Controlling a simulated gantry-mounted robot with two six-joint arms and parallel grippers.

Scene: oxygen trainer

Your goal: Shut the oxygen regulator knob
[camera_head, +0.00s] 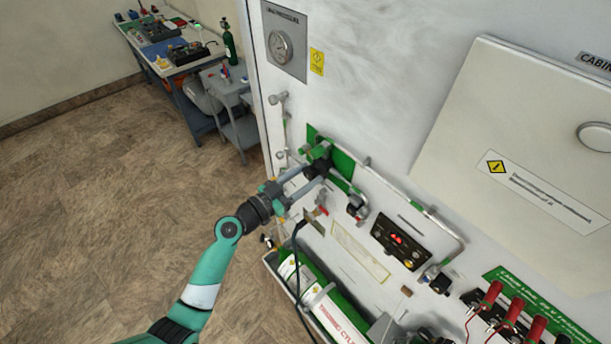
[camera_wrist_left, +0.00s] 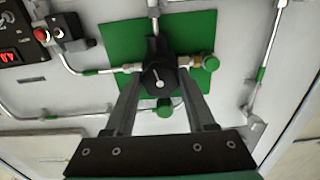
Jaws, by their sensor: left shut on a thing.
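The oxygen regulator knob (camera_wrist_left: 160,82) is black and round with a white pointer mark, in front of a green backing plate (camera_wrist_left: 118,42) on the white panel. My left gripper (camera_wrist_left: 160,98) has its two fingers on either side of the knob, shut on it. In the head view, my left gripper (camera_head: 305,180) reaches the regulator (camera_head: 320,160) from the lower left. The fingers partly cover the knob there. My right gripper is in neither view.
Pipes run over the panel around the regulator. A display box with red digits (camera_head: 398,241) and a red-knobbed switch (camera_head: 356,207) sit to the right. A green and white cylinder (camera_head: 325,308) lies in a tray below.

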